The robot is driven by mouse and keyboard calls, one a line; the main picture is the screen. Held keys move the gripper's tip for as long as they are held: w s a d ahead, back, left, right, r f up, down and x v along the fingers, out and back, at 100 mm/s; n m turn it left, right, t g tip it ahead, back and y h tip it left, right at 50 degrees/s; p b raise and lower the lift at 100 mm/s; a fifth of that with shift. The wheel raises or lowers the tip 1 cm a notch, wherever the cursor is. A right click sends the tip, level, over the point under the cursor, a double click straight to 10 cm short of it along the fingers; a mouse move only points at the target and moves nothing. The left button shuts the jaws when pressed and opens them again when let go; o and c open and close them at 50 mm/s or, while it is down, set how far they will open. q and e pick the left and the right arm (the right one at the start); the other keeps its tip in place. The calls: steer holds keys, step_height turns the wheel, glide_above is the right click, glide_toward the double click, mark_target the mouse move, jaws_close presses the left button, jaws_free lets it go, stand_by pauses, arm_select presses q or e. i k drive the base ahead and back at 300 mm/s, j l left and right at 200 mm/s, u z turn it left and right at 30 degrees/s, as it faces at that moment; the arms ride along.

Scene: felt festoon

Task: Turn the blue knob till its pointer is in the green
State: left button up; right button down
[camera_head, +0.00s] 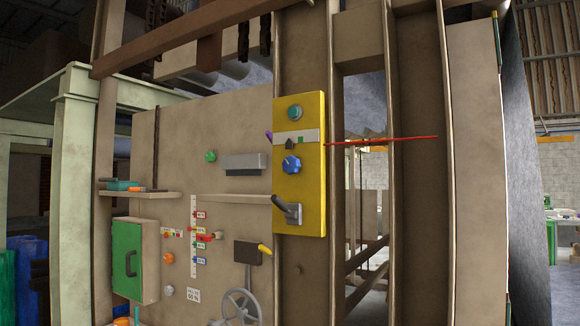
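The blue knob (291,165) sits on a tall yellow panel (313,190) fixed to a post at the middle of the head view. Just above the knob is a pale scale strip (283,138) with a small green patch (300,140) right of its middle. A dark pointed shape (290,145) shows between the knob and the strip. The knob carries a light mark, but it is too small to tell where it points. Neither of my grippers is in view.
The yellow panel also holds a green button (295,112) and a grey lever (288,208). Left of it, a beige board carries a green door (127,261), a handwheel (240,307) and a shelf (140,193). A thin red rod (385,140) extends right from the panel.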

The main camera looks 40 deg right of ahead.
mark_target(291, 165)
steer(key=j+z, duration=0.1)
steer(key=z, duration=1.65)
